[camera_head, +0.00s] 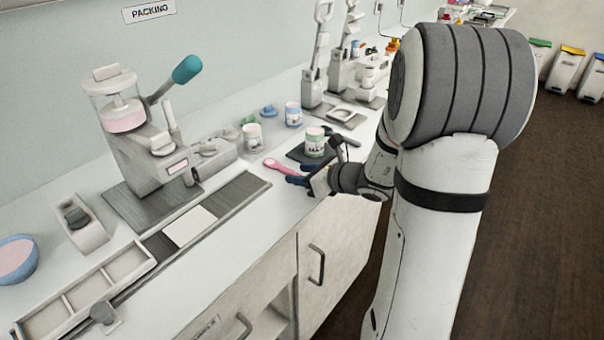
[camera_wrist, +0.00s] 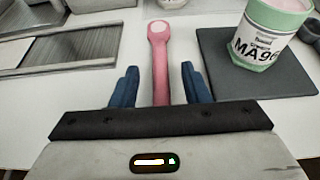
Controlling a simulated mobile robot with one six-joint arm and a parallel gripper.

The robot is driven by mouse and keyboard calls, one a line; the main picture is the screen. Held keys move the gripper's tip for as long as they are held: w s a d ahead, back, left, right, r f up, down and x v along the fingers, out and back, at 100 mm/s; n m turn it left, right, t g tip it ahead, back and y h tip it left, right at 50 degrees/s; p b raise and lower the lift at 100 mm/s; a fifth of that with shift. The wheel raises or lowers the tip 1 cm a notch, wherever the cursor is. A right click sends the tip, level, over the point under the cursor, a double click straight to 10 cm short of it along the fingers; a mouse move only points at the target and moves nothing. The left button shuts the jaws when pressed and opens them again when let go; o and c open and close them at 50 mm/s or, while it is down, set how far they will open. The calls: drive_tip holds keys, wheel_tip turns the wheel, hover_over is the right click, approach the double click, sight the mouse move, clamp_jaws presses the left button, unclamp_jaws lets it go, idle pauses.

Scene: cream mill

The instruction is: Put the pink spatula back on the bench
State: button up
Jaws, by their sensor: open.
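The pink spatula (camera_head: 283,167) lies on the white bench top (camera_head: 250,215), near its front edge. In the wrist view the spatula (camera_wrist: 160,62) points away from me, its round pale-centred end farthest off. My gripper (camera_head: 297,175) is at the near end of the spatula in the head view. In the wrist view my gripper's blue fingers (camera_wrist: 160,84) are apart, one on each side of the pink handle, with gaps showing on both sides. The handle's near end is hidden behind the gripper body.
A filling machine (camera_head: 145,135) and a metal rail (camera_head: 235,195) stand left. Cupboard doors (camera_head: 340,235) lie below the edge.

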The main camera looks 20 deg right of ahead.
drive_tip(key=v, duration=0.7)
drive_tip(key=shift+s+d+r, duration=0.1)
drive_tip(key=shift+s+d, duration=0.15)
drive_tip(key=shift+s, duration=0.05)
drive_tip(key=s+a+n+g, duration=0.1)
drive_tip(key=a+n, duration=0.1)
drive_tip(key=s+a+r+n+g+p, duration=0.1)
drive_tip(key=s+a+n, duration=0.1)
drive_tip(key=s+a+n+g+y+p, duration=0.1)
drive_tip(key=a+n, duration=0.1)
drive_tip(key=shift+s+a+r+n+g, duration=0.25)
drive_tip(key=shift+a+r+n+g, duration=0.05)
drive_tip(key=shift+a+r+n, duration=0.1)
drive_tip(key=s+a+r+n+g+h+p, duration=0.1)
drive_tip(key=s+a+n+g+h, duration=0.15)
drive_tip(key=s+n, duration=0.35)
drive_tip(key=s+a+r+n+g+h+p, duration=0.1)
drive_tip(key=s+n+g, duration=0.2)
drive_tip(key=s+n, duration=0.3)
drive_tip(key=d+r+n+h, duration=0.1)
drive_tip(key=n, duration=0.2)
drive_tip(key=s+d+r+n+h+p, duration=0.1)
drive_tip(key=n+h, duration=0.1)
drive_tip(key=n, duration=0.1)
drive_tip(key=s+d+r+n+t+h+p, duration=0.1)
drive_tip(key=n+h, duration=0.1)
drive_tip(key=n, duration=0.2)
drive_tip(key=shift+s+d, duration=0.2)
